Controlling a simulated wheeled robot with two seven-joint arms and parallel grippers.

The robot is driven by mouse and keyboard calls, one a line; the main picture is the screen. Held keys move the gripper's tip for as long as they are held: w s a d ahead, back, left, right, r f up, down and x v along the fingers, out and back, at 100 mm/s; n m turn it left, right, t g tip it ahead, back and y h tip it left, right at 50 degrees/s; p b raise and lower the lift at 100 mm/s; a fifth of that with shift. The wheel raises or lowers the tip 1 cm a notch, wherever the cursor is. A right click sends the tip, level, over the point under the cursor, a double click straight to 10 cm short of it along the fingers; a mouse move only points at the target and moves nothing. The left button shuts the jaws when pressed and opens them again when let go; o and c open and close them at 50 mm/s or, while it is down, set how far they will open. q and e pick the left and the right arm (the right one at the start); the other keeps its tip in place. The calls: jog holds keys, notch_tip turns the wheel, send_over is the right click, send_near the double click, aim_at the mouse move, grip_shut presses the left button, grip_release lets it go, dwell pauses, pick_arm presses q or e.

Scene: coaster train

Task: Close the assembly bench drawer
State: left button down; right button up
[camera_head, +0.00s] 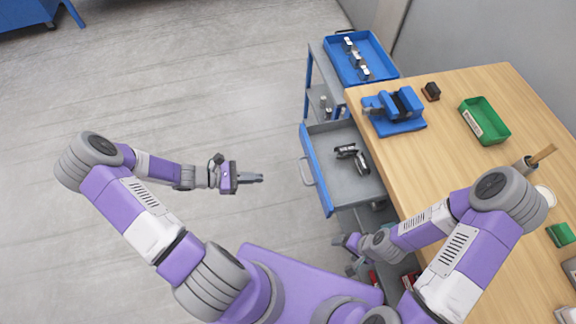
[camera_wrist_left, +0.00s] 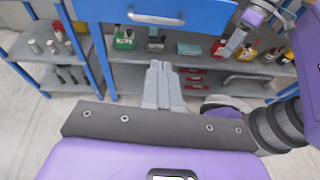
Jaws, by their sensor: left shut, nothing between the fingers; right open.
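The assembly bench drawer (camera_head: 316,170) stands pulled out from the wooden-topped bench (camera_head: 450,120). Its blue front and pale handle (camera_head: 305,172) face left. Dark metal parts (camera_head: 353,157) lie inside on its grey floor. My left gripper (camera_head: 260,178) is shut and empty, left of the handle and apart from it. In the left wrist view, the blue drawer front (camera_wrist_left: 210,14) and its handle (camera_wrist_left: 155,19) are at the top, beyond the shut fingers (camera_wrist_left: 157,78). My right gripper (camera_head: 342,240) is open, low beside the bench near the drawer's near corner.
A blue vise (camera_head: 397,108), a green tray (camera_head: 485,121) and a small dark block (camera_head: 431,91) are on the bench top. A grey cart with a blue tray (camera_head: 360,58) stands beyond. Shelves with several items (camera_wrist_left: 200,75) sit under the drawer. The floor to the left is clear.

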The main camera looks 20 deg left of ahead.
pick_arm(q)
jog(key=w+d+f+n+t+b, duration=0.1)
jog(key=w+d+t+b, duration=0.1)
jog(key=w+d, duration=0.6)
jog(key=shift+w+n+b, duration=0.3)
jog(key=shift+w+b, duration=0.15)
jog(key=shift+b, duration=0.05)
jog(key=shift+d, duration=0.2)
